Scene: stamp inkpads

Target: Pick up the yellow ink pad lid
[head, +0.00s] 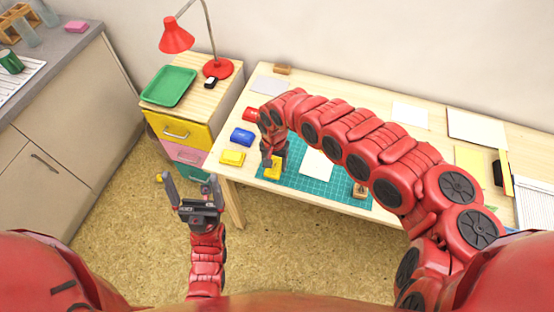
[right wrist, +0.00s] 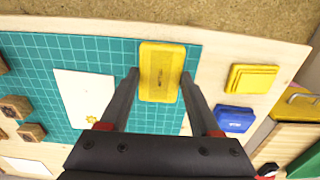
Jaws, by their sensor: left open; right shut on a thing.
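The yellow ink pad lid (right wrist: 162,72) is a flat yellow rectangle between the two fingers of my right gripper (right wrist: 158,80) in the right wrist view, at the edge of the teal mat. My right gripper is shut on it. In the head view the lid (head: 273,172) shows below my right gripper (head: 268,160), partly hidden by it. I cannot tell whether it touches the mat. The yellow ink pad (head: 232,157) lies on the bare table left of the mat; it also shows in the right wrist view (right wrist: 252,79). My left gripper (head: 191,188) is open and empty, in front of the table.
A blue ink pad (head: 242,137) and a red one (head: 250,114) lie behind the yellow pad. The teal mat (head: 325,187) bears white paper (head: 317,164) with a small yellow print and a wooden stamp (head: 359,191). A drawer cabinet with a green tray (head: 171,86) stands left.

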